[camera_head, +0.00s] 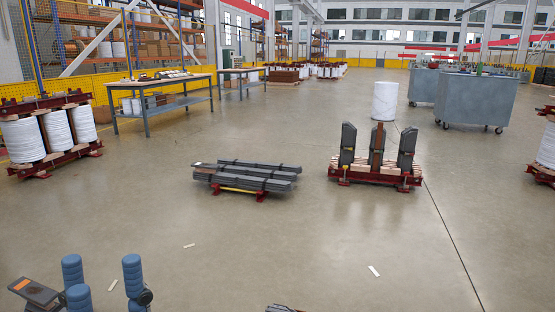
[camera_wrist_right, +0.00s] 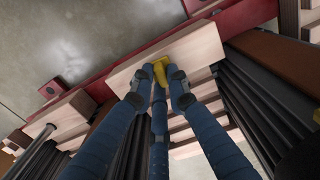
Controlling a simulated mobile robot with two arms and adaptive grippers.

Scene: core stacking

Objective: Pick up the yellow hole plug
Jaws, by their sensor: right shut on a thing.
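The yellow hole plug (camera_wrist_right: 160,63) is in the right wrist view, upper middle, against a pale wooden block. My right gripper (camera_wrist_right: 160,78) has its blue fingers closed around the plug; the fingertips hide part of it. Whether the plug is clear of the wood or still touching it, I cannot tell. My right gripper is not clearly seen in the head view. My left gripper (camera_head: 102,275) is at the lower left of the head view, its blue fingers spread apart with nothing between them.
In the wrist view, a red beam (camera_wrist_right: 110,75) runs behind the wood, with dark stacked sheets (camera_wrist_right: 265,100) at the right. In the head view, a low stack of dark sheets (camera_head: 246,175) and a red-based core frame (camera_head: 376,178) stand on open grey floor.

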